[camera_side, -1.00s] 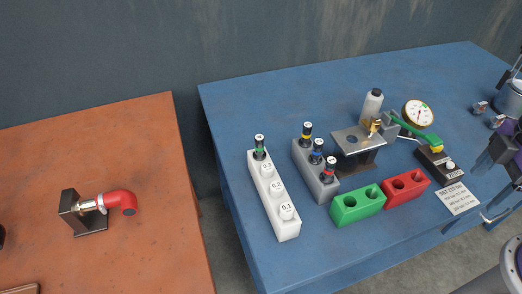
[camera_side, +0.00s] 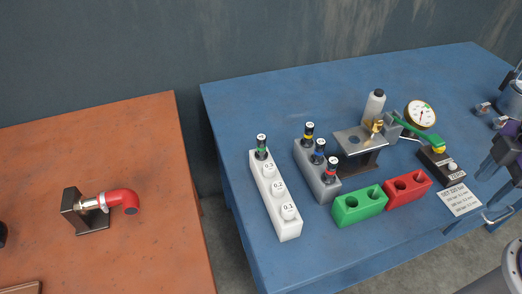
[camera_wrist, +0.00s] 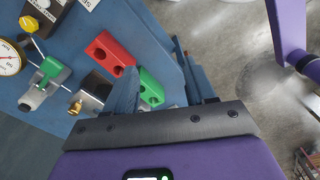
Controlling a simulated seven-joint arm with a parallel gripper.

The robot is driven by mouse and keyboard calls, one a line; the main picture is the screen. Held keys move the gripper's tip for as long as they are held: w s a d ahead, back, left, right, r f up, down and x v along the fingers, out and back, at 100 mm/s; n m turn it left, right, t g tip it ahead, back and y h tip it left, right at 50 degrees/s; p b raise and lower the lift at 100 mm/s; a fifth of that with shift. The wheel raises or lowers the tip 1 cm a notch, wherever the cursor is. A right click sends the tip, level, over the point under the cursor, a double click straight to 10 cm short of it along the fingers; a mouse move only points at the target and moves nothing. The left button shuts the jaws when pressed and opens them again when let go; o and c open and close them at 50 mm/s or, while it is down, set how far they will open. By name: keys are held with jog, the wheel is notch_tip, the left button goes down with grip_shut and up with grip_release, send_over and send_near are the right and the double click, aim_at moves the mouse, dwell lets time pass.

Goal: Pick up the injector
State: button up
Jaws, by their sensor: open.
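Several dark injectors stand upright in blocks in the side view. The yellow-banded (camera_side: 309,132), blue-banded (camera_side: 319,150) and red-banded (camera_side: 331,168) ones are in a grey block (camera_side: 306,165). A green-banded one (camera_side: 262,146) is at the far end of a white block (camera_side: 282,229). Which one the task means cannot be told. My gripper (camera_wrist: 163,88) is open in the wrist view, with nothing seen held between its fingers. It is over the front part of the blue bench, away from the injectors, which I cannot make out in the wrist view.
A green block (camera_side: 358,206) and a red block (camera_side: 406,189) with holes lie at the front of the blue bench (camera_side: 260,95). Behind them are a metal stand (camera_side: 352,139), a bottle (camera_side: 374,105) and a gauge (camera_side: 420,114). An orange bench (camera_side: 150,160) stands left across a gap.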

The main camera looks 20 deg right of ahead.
notch_tip(320, 180, up, 2)
jog(key=r+n, duration=0.1)
jog(key=n, duration=0.2)
send_over(261, 137)
jog(key=f, duration=1.2)
jog(key=shift+w+f, duration=0.15)
jog(key=shift+w, duration=0.15)
jog(key=shift+s+f, duration=0.15)
jog(key=shift+f, duration=1.15)
jog(key=shift+s+f, duration=0.1)
jog(key=shift+f, duration=1.15)
grip_shut()
